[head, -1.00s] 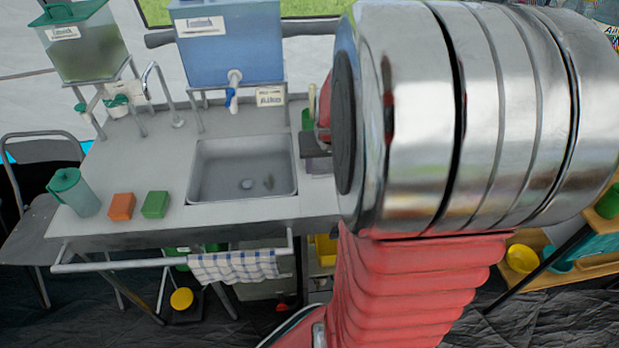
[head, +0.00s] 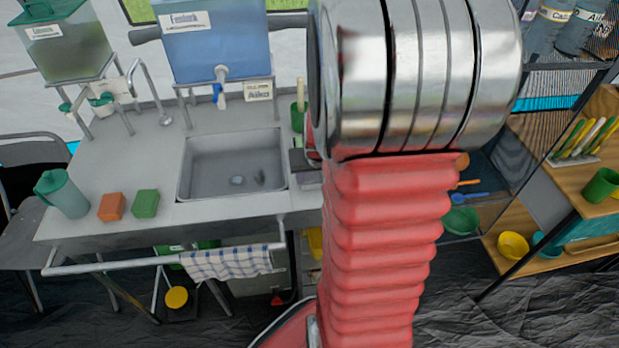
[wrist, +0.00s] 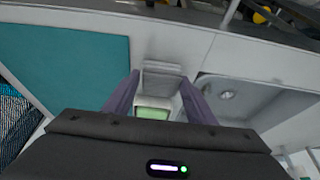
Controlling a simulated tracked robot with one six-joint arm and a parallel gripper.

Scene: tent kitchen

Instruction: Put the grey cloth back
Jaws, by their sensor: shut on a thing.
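My gripper (head: 309,177) shows only in part beside the right edge of the sink, low over the counter; my arm hides the rest. In the wrist view its two purple-grey fingers (wrist: 160,84) stand either side of a small pale grey piece, which I take to be the grey cloth (wrist: 161,70). Its folds are too blurred to make out, and it is not clear in the head view. A green patch with a pale border (wrist: 153,113) shows between the fingers nearer the palm.
The sink (head: 232,165) lies left of my gripper. A blue-checked towel (head: 228,263) hangs on the front rail (head: 160,261). An orange sponge (head: 112,207), a green sponge (head: 146,204) and a teal jug (head: 64,193) stand at the left. A teal surface (wrist: 65,60) shows in the wrist view.

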